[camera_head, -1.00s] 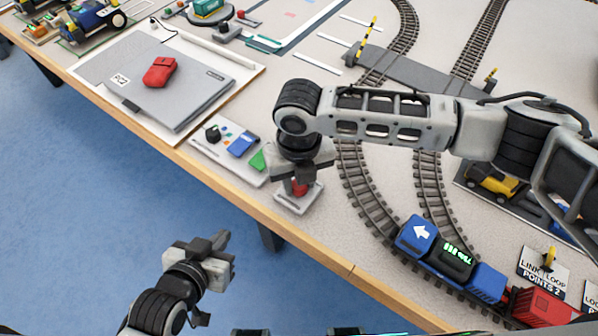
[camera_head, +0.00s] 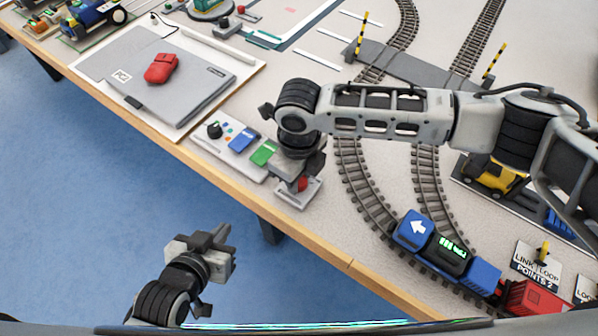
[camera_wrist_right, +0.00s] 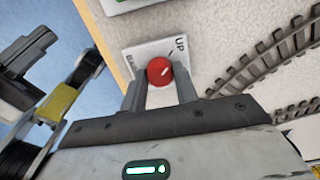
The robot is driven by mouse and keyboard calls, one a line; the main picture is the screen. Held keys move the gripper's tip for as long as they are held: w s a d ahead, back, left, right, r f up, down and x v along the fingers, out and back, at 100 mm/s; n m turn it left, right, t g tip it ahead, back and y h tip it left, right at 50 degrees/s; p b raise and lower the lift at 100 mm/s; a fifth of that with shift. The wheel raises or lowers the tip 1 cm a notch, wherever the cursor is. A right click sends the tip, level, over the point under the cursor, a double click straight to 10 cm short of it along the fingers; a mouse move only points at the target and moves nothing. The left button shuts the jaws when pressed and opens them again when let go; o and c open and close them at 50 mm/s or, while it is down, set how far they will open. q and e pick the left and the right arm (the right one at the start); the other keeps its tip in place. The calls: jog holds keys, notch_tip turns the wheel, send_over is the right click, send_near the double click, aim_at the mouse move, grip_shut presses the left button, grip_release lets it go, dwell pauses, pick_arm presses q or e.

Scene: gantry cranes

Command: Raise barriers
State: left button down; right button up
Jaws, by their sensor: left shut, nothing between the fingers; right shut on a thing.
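Two striped yellow-and-black barrier arms, the left one (camera_head: 362,33) and the right one (camera_head: 495,60), stand near upright at the grey crossing (camera_head: 410,66) over the tracks. A red knob (camera_wrist_right: 159,71) sits on a small white panel (camera_wrist_right: 146,50) marked "UP" at the table's front edge. My right gripper (camera_head: 298,180) is shut on the red knob, with a finger on each side of it in the right wrist view; the white mark on the knob points toward "UP". My left gripper (camera_head: 222,238) is shut and empty, out over the floor in front of the table.
A control panel (camera_head: 236,145) with green and blue buttons lies left of the knob panel. A laptop (camera_head: 178,85) with a red mouse (camera_head: 162,68) lies further left. A blue wagon train (camera_head: 445,252) stands on the track to the right.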

dwell(0.4)
jog(key=o, duration=1)
jog(key=shift+c, duration=0.2)
notch_tip(320, 180, up, 16)
jog(key=shift+s, duration=0.1)
